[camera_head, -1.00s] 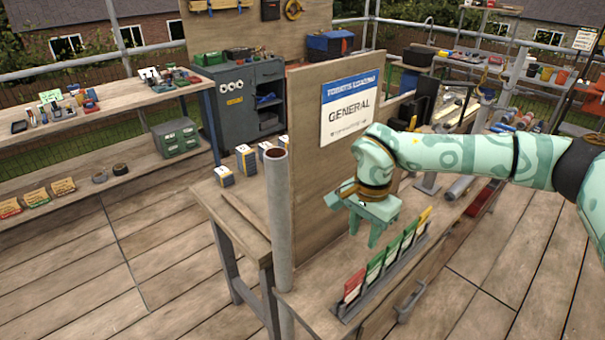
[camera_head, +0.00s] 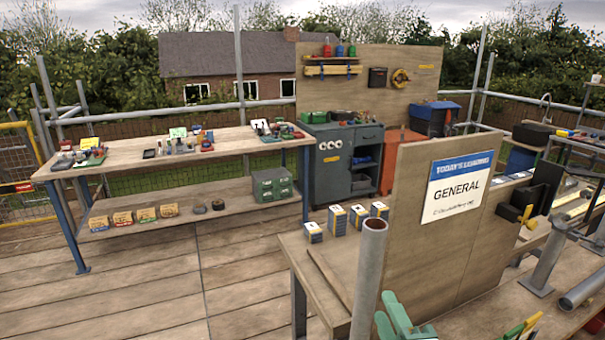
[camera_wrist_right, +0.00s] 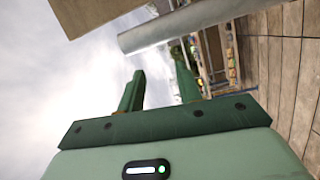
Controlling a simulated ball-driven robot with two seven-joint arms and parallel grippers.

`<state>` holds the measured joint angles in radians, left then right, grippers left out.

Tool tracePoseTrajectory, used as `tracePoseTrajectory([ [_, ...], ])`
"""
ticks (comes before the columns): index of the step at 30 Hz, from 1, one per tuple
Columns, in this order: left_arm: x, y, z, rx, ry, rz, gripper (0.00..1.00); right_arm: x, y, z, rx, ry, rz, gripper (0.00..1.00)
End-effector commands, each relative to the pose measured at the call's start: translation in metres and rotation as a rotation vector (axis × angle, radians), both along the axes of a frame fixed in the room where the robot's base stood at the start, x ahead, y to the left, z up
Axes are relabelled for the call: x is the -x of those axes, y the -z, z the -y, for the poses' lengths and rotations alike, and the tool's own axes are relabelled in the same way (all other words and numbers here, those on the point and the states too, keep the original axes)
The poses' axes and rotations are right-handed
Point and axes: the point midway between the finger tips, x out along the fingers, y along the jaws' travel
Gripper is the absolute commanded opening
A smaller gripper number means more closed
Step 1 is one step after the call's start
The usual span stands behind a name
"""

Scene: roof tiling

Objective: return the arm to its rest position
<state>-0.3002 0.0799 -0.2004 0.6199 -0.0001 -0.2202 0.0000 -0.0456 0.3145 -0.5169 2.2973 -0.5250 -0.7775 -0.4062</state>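My right gripper (camera_head: 392,314) is a mint-green parallel gripper. Only its end shows at the bottom edge of the head view, just right of the grey upright pipe (camera_head: 368,275) and below the wooden panel. In the right wrist view its two dark green fingers (camera_wrist_right: 158,88) stand apart with nothing between them. A grey pipe (camera_wrist_right: 185,25) lies across the view beyond the fingertips. The rest of my right arm is out of the head view. My left gripper is in neither view.
A wooden panel (camera_head: 410,200) with a "GENERAL" sign (camera_head: 457,187) stands on the workbench. Small boxes (camera_head: 337,220) sit left of it. A shelf table (camera_head: 160,151) with tools stands at the left, with open plank floor (camera_head: 130,280) before it.

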Motion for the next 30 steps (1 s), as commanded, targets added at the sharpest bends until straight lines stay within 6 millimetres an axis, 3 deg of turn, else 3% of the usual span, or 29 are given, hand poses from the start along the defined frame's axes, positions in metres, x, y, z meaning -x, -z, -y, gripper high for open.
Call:
tracePoseTrajectory([
  [1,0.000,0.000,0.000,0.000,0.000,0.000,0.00,0.012,0.028,0.027,-0.084,0.104,-0.134,0.35],
  [3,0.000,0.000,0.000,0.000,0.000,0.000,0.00,0.032,0.064,0.060,-0.176,0.238,-0.294,0.35],
  [6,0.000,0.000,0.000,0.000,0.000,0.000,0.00,0.064,0.102,0.095,-0.265,0.393,-0.470,0.35],
  [12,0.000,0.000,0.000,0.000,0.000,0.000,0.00,0.134,0.153,0.140,-0.364,0.637,-0.728,0.35],
  [16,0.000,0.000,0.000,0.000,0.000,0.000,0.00,0.181,0.174,0.162,-0.402,0.778,-0.864,0.35],
  [24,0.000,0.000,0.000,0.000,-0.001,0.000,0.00,0.179,0.297,0.137,-0.465,0.733,-1.020,0.35],
  [26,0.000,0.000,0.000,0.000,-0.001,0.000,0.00,0.185,0.328,0.131,-0.486,0.725,-1.061,0.35],
  [30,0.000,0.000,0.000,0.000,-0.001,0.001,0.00,0.214,0.410,0.118,-0.552,0.722,-1.170,0.35],
])
